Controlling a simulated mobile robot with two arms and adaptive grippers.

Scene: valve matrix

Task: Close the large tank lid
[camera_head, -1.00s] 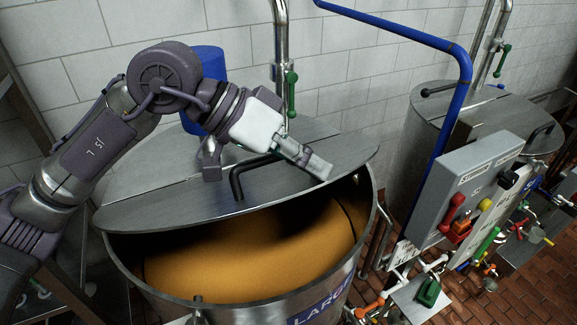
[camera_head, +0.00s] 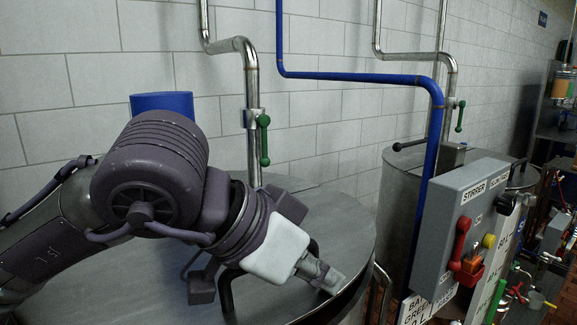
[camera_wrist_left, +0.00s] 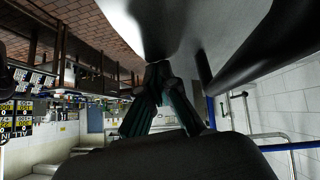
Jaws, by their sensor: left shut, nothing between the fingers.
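The large tank lid (camera_head: 345,215) is a grey metal disc, partly covered by my left arm. Its front edge runs out of the picture, so I cannot tell how far it is open. Its black bar handle (camera_head: 226,292) passes behind my wrist. My left gripper (camera_head: 328,278) lies over the lid at the handle, fingers together and pointing right. In the left wrist view, the shut, empty fingers (camera_wrist_left: 160,98) are below a grey metal surface (camera_wrist_left: 165,25), with a thick black bar (camera_wrist_left: 245,50) to the right. My right gripper is not in view.
A grey stirrer control box (camera_head: 470,225) with red and yellow controls stands right of the tank. A blue pipe (camera_head: 433,150) rises between them. A steel pipe with a green valve handle (camera_head: 264,140) stands behind the lid, near a blue cylinder (camera_head: 162,103). A second tank (camera_head: 398,190) is farther right.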

